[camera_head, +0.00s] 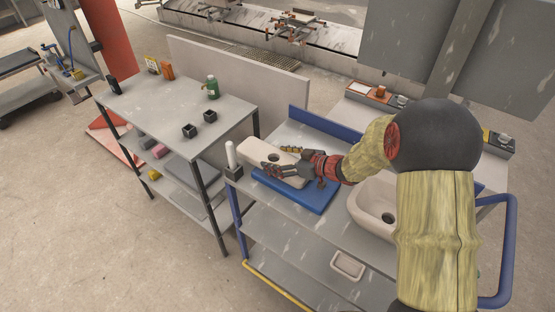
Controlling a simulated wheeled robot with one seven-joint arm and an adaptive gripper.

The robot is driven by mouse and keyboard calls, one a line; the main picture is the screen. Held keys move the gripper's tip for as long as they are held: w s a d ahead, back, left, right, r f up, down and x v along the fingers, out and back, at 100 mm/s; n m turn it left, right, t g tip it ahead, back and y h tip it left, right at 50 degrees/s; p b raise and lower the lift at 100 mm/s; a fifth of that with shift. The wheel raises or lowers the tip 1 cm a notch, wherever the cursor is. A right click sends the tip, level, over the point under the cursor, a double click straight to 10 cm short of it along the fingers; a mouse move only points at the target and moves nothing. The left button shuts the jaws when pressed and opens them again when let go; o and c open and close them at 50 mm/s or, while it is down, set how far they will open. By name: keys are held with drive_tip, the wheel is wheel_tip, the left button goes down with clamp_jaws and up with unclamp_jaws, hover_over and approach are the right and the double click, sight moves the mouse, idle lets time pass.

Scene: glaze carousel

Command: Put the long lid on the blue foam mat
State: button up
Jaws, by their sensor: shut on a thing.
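The long lid (258,153) is a pale beige, elongated piece with a dark round hole near its middle. My gripper (276,161) is shut on it, with the dark fingers across its right half. The fingers hide part of the lid. The blue foam mat (314,197) lies flat on the grey cart top, below and to the right of the lid in the picture. The lid's lower right part overlaps the mat's far left area in view; its left end reaches past the mat. I cannot tell whether the lid touches the mat or hangs above it.
A beige basin (376,205) stands right of the mat. A white cylinder on a dark block (232,162) stands at the cart's left corner, close to the lid. A grey table (170,108) at left holds a green bottle (212,87) and small black cubes.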

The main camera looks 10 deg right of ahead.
drive_tip(key=o, duration=1.9)
drive_tip(key=shift+f, duration=0.1)
drive_tip(key=shift+o, duration=0.2)
